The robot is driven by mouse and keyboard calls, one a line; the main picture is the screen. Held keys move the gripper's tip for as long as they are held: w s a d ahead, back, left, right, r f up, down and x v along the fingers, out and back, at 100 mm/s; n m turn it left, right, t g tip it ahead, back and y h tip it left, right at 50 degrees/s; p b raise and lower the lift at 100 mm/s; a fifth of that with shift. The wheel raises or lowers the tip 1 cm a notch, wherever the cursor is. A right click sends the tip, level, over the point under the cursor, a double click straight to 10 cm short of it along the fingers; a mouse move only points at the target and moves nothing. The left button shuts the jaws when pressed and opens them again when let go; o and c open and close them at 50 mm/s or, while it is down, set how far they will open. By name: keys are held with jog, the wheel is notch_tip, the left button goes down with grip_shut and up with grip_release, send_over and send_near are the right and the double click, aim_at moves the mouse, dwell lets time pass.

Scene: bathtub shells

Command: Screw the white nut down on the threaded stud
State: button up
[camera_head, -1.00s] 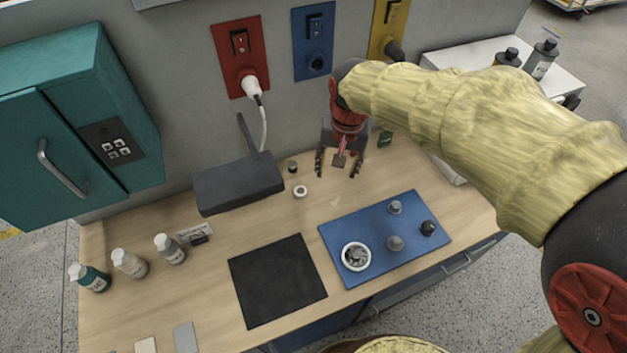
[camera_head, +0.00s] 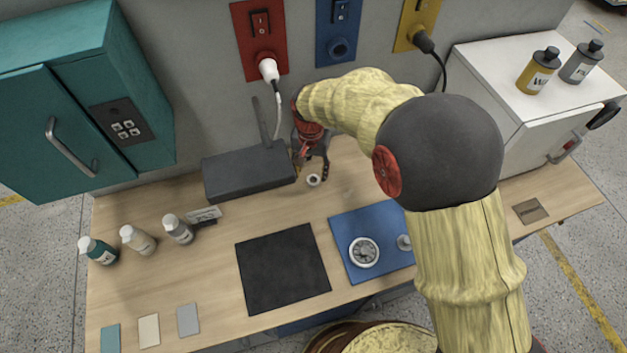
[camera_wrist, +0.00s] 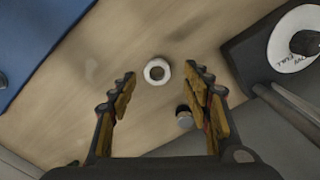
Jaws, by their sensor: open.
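The white nut (camera_head: 313,180) lies on the wooden worktop, a small ring with a dark hole. In the wrist view the nut (camera_wrist: 157,71) shows between and just beyond the fingertips. My gripper (camera_head: 311,167) is open and empty near the nut, beside the dark box. In the wrist view my gripper (camera_wrist: 159,82) has its fingers spread on either side, apart from the nut. A short dark cylinder with a light top (camera_wrist: 184,117) stands by the right finger; I cannot tell whether it is the threaded stud. It is hidden in the head view.
A dark box (camera_head: 248,172) stands left of my gripper, close to it. A blue mat (camera_head: 345,226) carries a white round dish (camera_head: 364,252) and a grey piece (camera_head: 404,242); my arm hides part of it. A black mat (camera_head: 282,270) lies in front. A white cabinet (camera_head: 500,85) stands right.

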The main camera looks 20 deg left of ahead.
aim_at(313, 183)
jog(key=f, duration=0.4)
jog(key=shift+w+d+b, duration=0.15)
jog(key=shift+d+b, duration=0.05)
jog(key=shift+b, duration=0.1)
jog(key=shift+c, duration=1.4)
jog(key=shift+r, duration=0.1)
jog(key=c, duration=0.7)
jog(key=shift+c, duration=0.3)
